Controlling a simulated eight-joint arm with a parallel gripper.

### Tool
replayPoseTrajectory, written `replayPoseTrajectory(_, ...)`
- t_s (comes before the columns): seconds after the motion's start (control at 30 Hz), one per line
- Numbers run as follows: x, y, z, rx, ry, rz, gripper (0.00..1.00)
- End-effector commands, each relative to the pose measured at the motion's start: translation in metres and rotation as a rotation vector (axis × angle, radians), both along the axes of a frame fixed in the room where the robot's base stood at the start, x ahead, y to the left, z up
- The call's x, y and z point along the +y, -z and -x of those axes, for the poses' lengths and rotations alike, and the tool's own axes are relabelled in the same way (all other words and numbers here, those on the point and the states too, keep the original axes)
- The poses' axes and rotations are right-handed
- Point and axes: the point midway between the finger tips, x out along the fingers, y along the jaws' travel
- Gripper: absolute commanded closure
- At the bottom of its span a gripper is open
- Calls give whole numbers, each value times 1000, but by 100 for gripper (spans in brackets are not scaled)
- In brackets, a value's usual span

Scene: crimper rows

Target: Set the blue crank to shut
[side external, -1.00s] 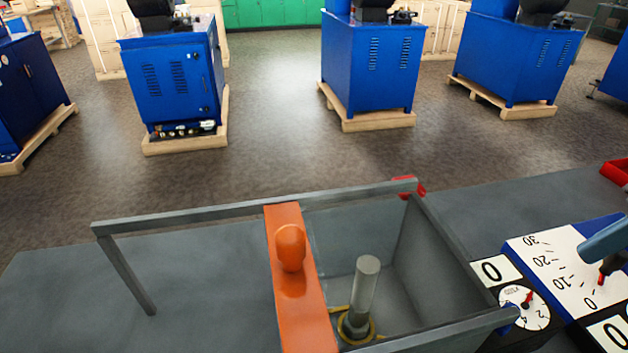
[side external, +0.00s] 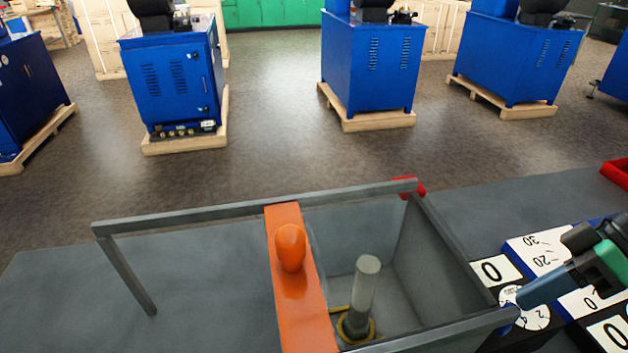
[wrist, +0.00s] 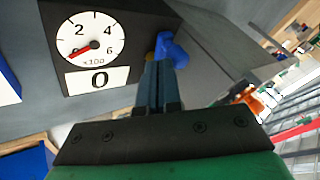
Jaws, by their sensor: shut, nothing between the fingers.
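The blue crank (wrist: 172,50) is on the side of a dark box in the wrist view, beside a round gauge (wrist: 90,39). The gauge needle points to the lower left, near 0, above a card reading 0. In the side external view only a small part of the blue crank (side external: 509,316) shows at the box edge. My gripper (wrist: 158,66) is shut and empty, its fingertips right at the crank. Whether they touch it I cannot tell. In the side external view my gripper (side external: 524,297) reaches in from the right, covering part of the gauge.
A grey open bin (side external: 427,255) stands left of the gauge box, with an orange sliding panel (side external: 296,290) and an upright grey post (side external: 366,285) inside. A white scale board (side external: 540,250) lies behind my gripper. A red tray (side external: 616,172) sits at the far right.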

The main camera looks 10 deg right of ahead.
Motion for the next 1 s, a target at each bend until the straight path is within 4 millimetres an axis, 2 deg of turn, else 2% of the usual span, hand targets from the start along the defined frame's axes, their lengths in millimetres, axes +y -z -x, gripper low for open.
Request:
replayPoseTrajectory(0.17,0,0,0,-1,-1,0,100)
replayPoseTrajectory(0.57,21,1,13,2,-8,-6,100)
replayPoseTrajectory(1.0,15,1,12,2,-6,-3,100)
